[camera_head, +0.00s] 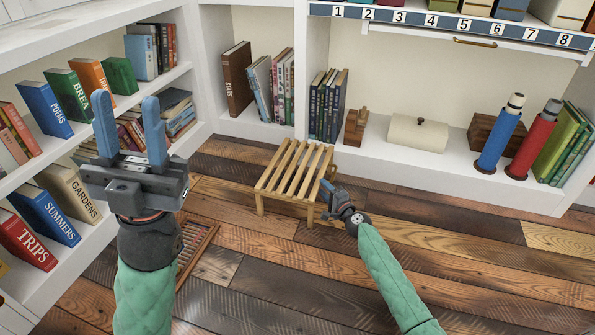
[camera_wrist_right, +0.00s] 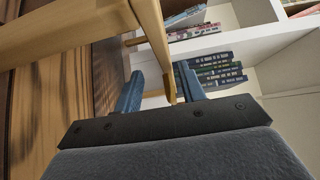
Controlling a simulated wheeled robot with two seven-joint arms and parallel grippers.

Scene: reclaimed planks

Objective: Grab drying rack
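The drying rack (camera_head: 290,168) is a low, light wooden slatted stand on legs, upright on the plank floor in front of the shelves. In the right wrist view, its pale wooden bars (camera_wrist_right: 85,32) fill the upper left. My right gripper (camera_head: 329,190) is at the rack's right side. In its wrist view, the blue fingers (camera_wrist_right: 160,90) are apart, with a wooden leg or bar of the rack reaching down between them, nearer the right finger. A gap shows beside the left finger. My left gripper (camera_head: 130,125) is open and empty, raised at the left, away from the rack.
A small wooden frame with rods (camera_head: 195,248) lies on the floor, partly behind my left arm. Bookshelves (camera_head: 215,110) stand at the left and back. A cream roll-shaped box (camera_head: 418,134), a blue cylinder (camera_head: 500,135) and a red cylinder (camera_head: 533,142) sit on the back shelf. The right floor is clear.

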